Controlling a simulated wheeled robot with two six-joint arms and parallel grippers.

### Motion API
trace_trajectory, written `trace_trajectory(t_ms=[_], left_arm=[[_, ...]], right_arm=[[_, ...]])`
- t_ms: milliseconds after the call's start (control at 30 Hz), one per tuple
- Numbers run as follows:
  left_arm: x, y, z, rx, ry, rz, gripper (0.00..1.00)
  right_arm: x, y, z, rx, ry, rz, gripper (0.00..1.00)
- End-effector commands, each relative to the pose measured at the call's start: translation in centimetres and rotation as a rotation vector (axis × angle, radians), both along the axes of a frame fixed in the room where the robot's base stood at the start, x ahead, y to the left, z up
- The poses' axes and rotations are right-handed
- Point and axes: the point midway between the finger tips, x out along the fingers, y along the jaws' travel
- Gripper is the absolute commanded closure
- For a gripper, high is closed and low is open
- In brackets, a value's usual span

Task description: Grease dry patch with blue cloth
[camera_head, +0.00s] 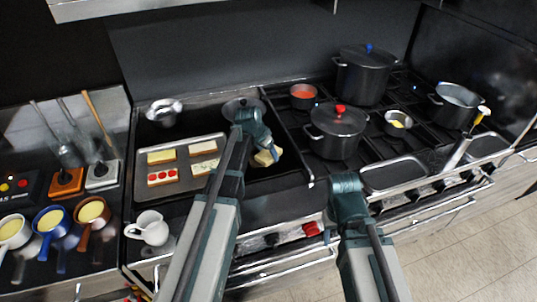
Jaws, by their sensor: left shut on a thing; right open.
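My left gripper (268,148) is over the dark griddle (258,184), at the right of the tray. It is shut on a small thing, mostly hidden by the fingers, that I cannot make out. A pale yellow piece (264,158) shows right at its fingertips; I cannot tell whether it is held or lies on the griddle. I cannot pick out a blue cloth or a dry patch for certain; my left arm covers part of the griddle. My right gripper (346,184) is open, by the front edge of the range; its fingers are hard to see.
A white jug (150,228) and several cups of yellow liquid stand front left. Black pots (337,132) with red and blue knobs and small pans crowd the burners at right. A rail runs along the front.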

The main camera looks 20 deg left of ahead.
Motion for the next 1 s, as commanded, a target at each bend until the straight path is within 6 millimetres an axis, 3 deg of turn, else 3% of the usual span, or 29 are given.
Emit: trace_trajectory(t_ms=[567, 1000], left_arm=[[3.1, 2.1, -0.2, 0.0, 0.0, 0.001, 0.71], [2.3, 3.2, -0.4, 0.0, 0.001, 0.001, 0.71]], right_arm=[[0.0, 0.0, -0.2, 0.0, 0.0, 0.0, 0.5], [0.0, 0.0, -0.4, 0.0, 0.0, 0.0, 0.5]])
